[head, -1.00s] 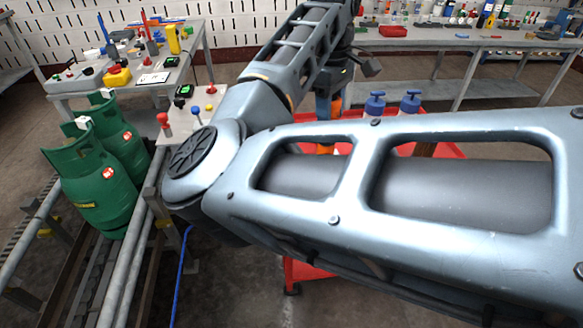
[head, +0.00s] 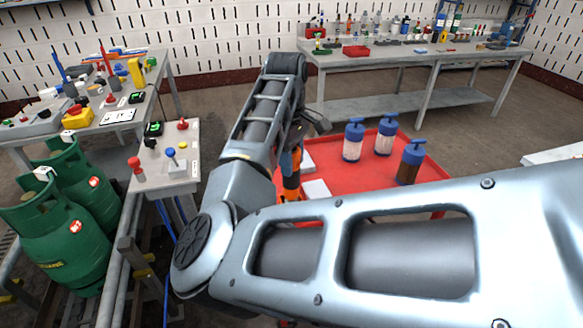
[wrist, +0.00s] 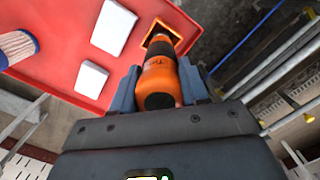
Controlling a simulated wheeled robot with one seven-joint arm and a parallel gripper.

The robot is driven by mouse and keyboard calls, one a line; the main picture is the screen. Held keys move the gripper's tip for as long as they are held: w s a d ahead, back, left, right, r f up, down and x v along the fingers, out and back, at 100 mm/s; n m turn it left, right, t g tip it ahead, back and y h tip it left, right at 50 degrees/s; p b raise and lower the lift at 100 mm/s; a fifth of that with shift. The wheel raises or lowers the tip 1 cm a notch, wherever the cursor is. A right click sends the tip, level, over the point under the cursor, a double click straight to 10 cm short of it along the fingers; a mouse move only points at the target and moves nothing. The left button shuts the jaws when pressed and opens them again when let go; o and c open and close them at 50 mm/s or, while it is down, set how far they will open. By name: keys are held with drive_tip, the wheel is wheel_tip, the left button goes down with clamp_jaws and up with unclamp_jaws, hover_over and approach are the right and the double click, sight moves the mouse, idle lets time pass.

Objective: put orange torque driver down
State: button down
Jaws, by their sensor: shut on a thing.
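The orange torque driver (wrist: 160,78) is between the fingers of my gripper (wrist: 158,92) in the wrist view, and the gripper is shut on it. Its far end is over an orange-edged dark square holder (wrist: 164,32) at the corner of the red tray top (wrist: 65,72). I cannot tell whether its tip is inside that holder. In the head view the orange driver (head: 291,172) hangs upright below my wrist at the tray's left edge. My arm hides part of the tray, and the fingertips are hidden there.
White blocks (wrist: 113,27) (wrist: 91,79) lie on the tray. Three blue-capped pump bottles (head: 354,140) stand on it to the right. A control panel (head: 172,155), green gas cylinders (head: 60,225) and conveyor rails are at left. A workbench (head: 410,55) stands behind.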

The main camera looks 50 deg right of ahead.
drive_tip(key=shift+f, duration=1.45)
drive_tip(key=shift+f, duration=0.2)
drive_tip(key=c, duration=0.6)
unclamp_jaws()
drive_tip(key=shift+o, duration=0.2)
drive_tip(key=shift+r, duration=0.1)
drive_tip(key=r, duration=0.4)
drive_tip(key=r+b, duration=0.1)
drive_tip(key=r, duration=0.3)
drive_tip(key=r+b, duration=0.1)
drive_tip(key=r, duration=0.3)
drive_tip(key=shift+w+a, duration=0.1)
drive_tip(key=shift+w, duration=0.2)
